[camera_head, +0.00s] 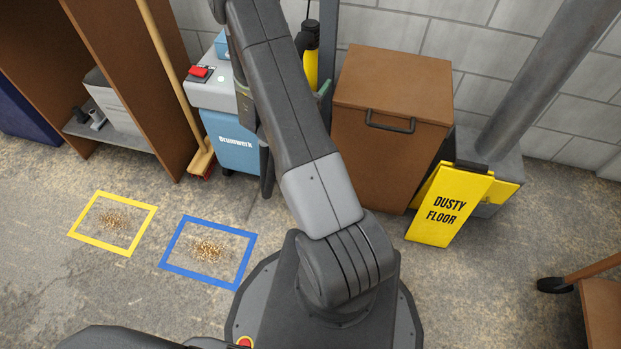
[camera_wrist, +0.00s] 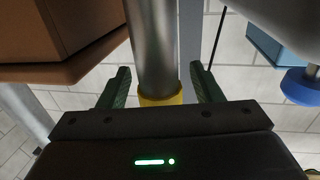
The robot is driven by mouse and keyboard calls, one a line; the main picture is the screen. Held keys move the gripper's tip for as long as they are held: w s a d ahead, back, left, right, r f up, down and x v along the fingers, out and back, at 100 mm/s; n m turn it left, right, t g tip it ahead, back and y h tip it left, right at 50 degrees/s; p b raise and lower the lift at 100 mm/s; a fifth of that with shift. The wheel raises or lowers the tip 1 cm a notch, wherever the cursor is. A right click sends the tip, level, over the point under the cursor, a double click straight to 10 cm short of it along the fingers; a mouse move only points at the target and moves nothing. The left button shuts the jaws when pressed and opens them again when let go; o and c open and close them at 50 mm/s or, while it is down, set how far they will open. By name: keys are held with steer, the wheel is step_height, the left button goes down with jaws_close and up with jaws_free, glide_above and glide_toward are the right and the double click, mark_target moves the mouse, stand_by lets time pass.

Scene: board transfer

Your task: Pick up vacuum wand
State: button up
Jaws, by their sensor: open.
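A grey metal tube with a yellow collar, which looks like the vacuum wand (camera_wrist: 152,45), stands out in the wrist view. My gripper (camera_wrist: 160,70) is open, with one dark green finger on each side of the tube. A gap shows between the tube and each finger. The yellow collar (camera_wrist: 162,99) sits low between the fingers, close to the gripper body, which hides what lies below it. In the head view my arm covers most of the gripper and the wand.
A blue-grey machine marked Brumwerk (camera_head: 233,142) stands left of my arm, with a broom (camera_head: 172,90) beside it. A brown cabinet (camera_head: 391,125) and a yellow "DUSTY FLOOR" sign (camera_head: 448,205) stand right. Yellow (camera_head: 101,249) and blue (camera_head: 200,281) floor frames surround debris.

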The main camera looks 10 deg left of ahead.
steer(key=c, duration=1.1)
